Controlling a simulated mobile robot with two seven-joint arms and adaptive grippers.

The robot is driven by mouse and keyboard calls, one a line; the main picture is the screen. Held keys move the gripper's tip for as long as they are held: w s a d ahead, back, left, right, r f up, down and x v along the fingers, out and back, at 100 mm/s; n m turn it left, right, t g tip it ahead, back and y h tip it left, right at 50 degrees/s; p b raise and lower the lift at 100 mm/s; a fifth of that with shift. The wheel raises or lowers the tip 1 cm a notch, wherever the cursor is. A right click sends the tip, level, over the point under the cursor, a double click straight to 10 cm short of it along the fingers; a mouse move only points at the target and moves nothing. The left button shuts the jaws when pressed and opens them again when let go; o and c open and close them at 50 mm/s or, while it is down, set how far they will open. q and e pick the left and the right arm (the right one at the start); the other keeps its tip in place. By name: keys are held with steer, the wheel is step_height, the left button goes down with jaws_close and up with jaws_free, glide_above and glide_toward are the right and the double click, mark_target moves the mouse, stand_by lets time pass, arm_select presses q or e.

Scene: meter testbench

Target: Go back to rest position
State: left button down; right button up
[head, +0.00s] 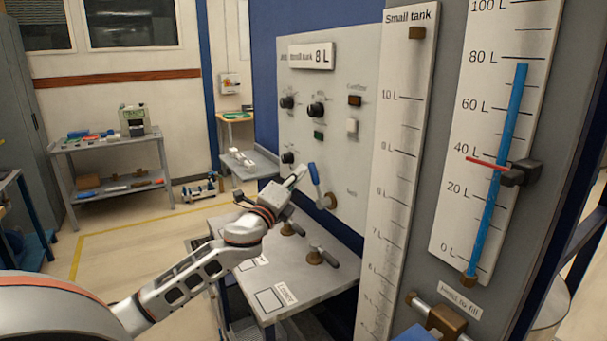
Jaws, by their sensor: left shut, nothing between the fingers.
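My left arm reaches in from the lower left toward the control panel (340,85). My right gripper is not in view.
A grey bench (330,290) with valve handles (322,256) stands below the arm. The small tank scale (400,150) and a larger litre scale (500,120) with a blue column rise at right. A cart (105,148) stands at the back left. Floor between is clear.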

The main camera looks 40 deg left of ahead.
arm_select(q)
steer(key=shift+f, duration=0.1)
steer(key=s+d+f+n+g+y, duration=0.1)
steer(key=s+d+f+n+g, duration=0.2)
steer(key=f, duration=0.4)
steer(key=s+d+f+n+g+y, duration=0.1)
steer(key=s+d+f+n, duration=0.15)
steer(key=s+f, duration=0.35)
steer(key=s+d+f+n+g+y, duration=0.1)
steer(key=s+d+f+n+g, duration=0.15)
steer(key=f, duration=0.65)
steer(key=s+d+f+n+g, duration=0.2)
steer(key=s+f+g, duration=0.15)
steer(key=s, duration=0.45)
steer(key=s+d+f+n+g+h, duration=0.1)
steer(key=s+d+f+n+g, duration=0.1)
steer(key=s+f, duration=0.45)
steer(key=s+d+f+n+g, duration=0.2)
steer(key=s+f+n, duration=0.1)
steer(key=s, duration=0.6)
steer(key=w+d+f+n+t+h, duration=0.2)
steer(key=d+f+h, duration=0.5)
steer(key=d+f, duration=0.6)
steer(key=shift+w+d+f+t, duration=0.2)
steer(key=shift+d+t, duration=0.7)
steer(key=shift+d, duration=0.6)
